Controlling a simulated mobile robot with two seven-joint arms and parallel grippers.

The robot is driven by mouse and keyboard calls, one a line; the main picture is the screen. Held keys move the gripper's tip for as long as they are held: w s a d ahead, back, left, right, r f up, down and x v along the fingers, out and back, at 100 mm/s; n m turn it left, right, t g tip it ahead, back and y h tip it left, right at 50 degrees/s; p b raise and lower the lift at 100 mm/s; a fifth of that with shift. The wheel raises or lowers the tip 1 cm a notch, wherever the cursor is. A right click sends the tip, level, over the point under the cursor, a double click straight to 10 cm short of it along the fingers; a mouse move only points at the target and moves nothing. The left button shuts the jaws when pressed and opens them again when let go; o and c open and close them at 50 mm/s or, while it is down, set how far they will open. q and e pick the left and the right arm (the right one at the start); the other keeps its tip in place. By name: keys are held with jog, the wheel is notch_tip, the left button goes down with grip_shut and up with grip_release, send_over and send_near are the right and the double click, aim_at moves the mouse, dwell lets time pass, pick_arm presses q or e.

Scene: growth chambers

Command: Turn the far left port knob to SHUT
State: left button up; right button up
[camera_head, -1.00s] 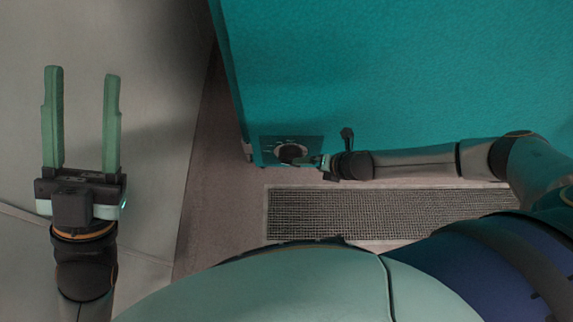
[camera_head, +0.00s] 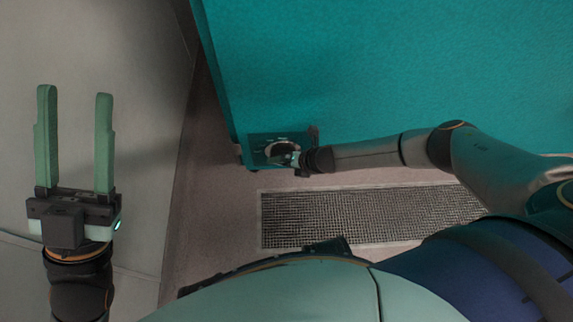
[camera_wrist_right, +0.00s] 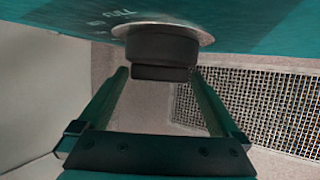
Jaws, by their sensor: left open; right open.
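A round black knob (camera_head: 281,148) on a pale disc sits on a dark port panel (camera_head: 258,153) at the lower left of the teal chamber front. In the head view my right gripper (camera_head: 286,158) partly covers the knob. My left gripper (camera_head: 75,92) is open and empty at the far left.
The teal chamber wall (camera_head: 380,70) fills the upper right. A floor grating (camera_head: 370,217) lies below the panel, and it also shows in the right wrist view (camera_wrist_right: 270,100). Pale floor on the left is clear around my left gripper.

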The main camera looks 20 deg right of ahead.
jog(key=shift+c, duration=0.2)
jog(key=c, duration=1)
jog(key=h, duration=0.1)
jog(key=g+h+p, duration=0.1)
jog(key=h, duration=0.1)
jog(key=n+h, duration=0.1)
jog(key=h, duration=0.1)
jog(key=shift+w+a+r+g, duration=0.1)
jog(key=shift+w+a+g, duration=0.05)
jog(key=shift+a+g, duration=0.25)
jog(key=shift+h, duration=0.3)
jog(key=o, duration=1)
